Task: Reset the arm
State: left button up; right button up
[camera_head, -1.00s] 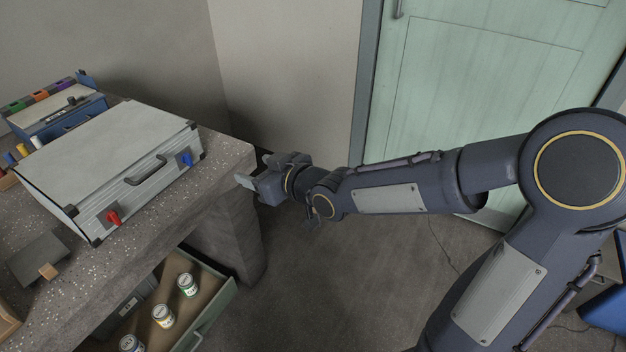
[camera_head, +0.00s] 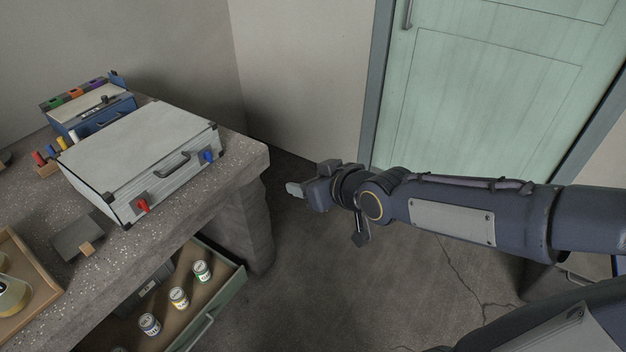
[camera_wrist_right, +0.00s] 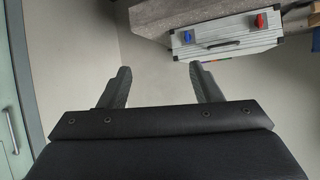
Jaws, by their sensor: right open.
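My right gripper (camera_head: 305,189) is at the end of my right arm (camera_head: 455,215), which comes in from the right. It hangs in the air to the right of the bench corner, above the floor. In the right wrist view its two fingers (camera_wrist_right: 158,85) are spread apart with nothing between them. My left gripper is in no view.
The concrete bench (camera_head: 200,185) holds a silver case (camera_head: 140,145) with red and blue latches, a blue box (camera_head: 90,120) and a wooden tray (camera_head: 50,290). Below, an open drawer (camera_head: 225,300) holds several cans. A green door (camera_head: 480,110) stands behind my arm. The floor between is clear.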

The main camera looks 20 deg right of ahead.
dwell(0.4)
jog(key=s+d+f+m+g, duration=0.1)
jog(key=s+f+m+g, duration=0.15)
jog(key=s, duration=0.75)
jog(key=s+d+f+m+g, duration=0.1)
jog(key=s+d+m+g, duration=0.15)
jog(key=s, duration=0.85)
notch_tip(320, 180, up, 15)
jog(key=a+p, duration=0.1)
jog(key=p, duration=1.4)
jog(key=shift+s+n+g, duration=0.2)
jog(key=shift+n+g, duration=0.1)
jog(key=shift+n, duration=0.1)
jog(key=shift+a, duration=0.1)
jog(key=shift+c, duration=0.2)
